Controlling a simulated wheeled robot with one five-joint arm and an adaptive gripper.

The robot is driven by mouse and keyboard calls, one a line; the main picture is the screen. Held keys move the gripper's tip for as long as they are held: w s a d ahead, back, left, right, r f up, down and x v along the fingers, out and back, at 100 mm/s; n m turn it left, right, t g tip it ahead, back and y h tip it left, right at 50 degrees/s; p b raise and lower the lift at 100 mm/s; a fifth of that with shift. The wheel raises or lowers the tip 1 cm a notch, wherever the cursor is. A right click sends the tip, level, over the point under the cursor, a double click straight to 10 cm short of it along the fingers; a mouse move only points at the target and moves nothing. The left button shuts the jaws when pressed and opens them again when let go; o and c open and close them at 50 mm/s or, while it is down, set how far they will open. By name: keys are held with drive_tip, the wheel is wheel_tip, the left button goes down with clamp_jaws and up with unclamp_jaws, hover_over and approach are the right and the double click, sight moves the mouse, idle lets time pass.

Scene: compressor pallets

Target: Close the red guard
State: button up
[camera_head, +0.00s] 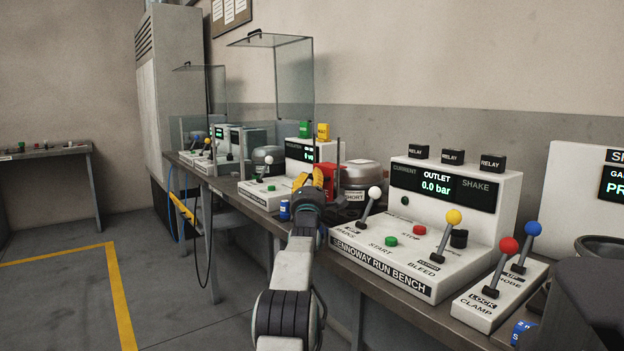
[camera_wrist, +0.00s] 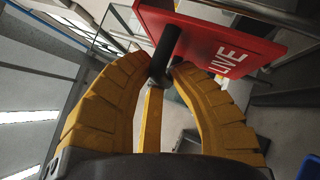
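The red guard (camera_head: 333,170) stands on the bench, left of the white Sennoway run bench console, partly hidden behind my gripper (camera_head: 312,180). In the wrist view the guard (camera_wrist: 205,35) is a flat red plate lettered LIVE, with a black handle (camera_wrist: 166,45) sticking out towards me. The yellow fingers of my gripper (camera_wrist: 166,76) curve in on both sides of the handle's near end and appear closed on it. How far the guard is swung cannot be told from these views.
The console (camera_head: 400,255) with levers and buttons is right of my arm. A compressor (camera_head: 362,173) marked SHORT sits behind the guard. Thin upright posts (camera_head: 338,150) rise close by. A blue can (camera_head: 284,210) stands at the bench edge.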

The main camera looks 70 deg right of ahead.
drive_tip(key=shift+o, duration=1.3)
drive_tip(key=shift+a, duration=0.15)
drive_tip(key=shift+v, duration=5.85)
drive_tip(key=shift+f, duration=0.1)
